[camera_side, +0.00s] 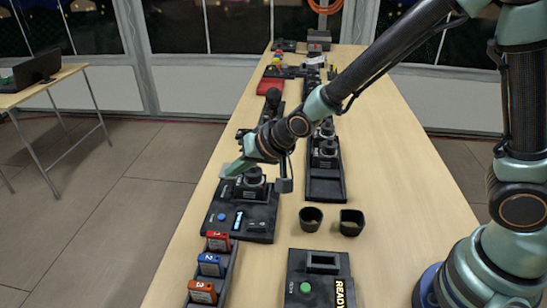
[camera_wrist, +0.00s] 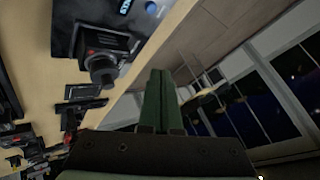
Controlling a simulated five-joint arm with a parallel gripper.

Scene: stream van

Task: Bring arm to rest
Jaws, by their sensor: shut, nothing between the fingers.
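My gripper (camera_side: 232,170) is at the end of my arm, just above and to the left of a small camera-like unit on a black console (camera_side: 245,222). In the wrist view its two green fingers (camera_wrist: 159,98) lie together, shut and empty. The black unit with a round lens (camera_wrist: 103,62) shows left of the fingers there. I cannot tell from the side view whether the gripper touches the unit.
A rack of red and blue numbered blocks (camera_side: 210,264), two black cups (camera_side: 311,218) and a box marked READY (camera_side: 319,280) stand at the table's near end. A black tray with camera units (camera_side: 327,190) lies behind. The table's right side (camera_side: 400,150) is clear.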

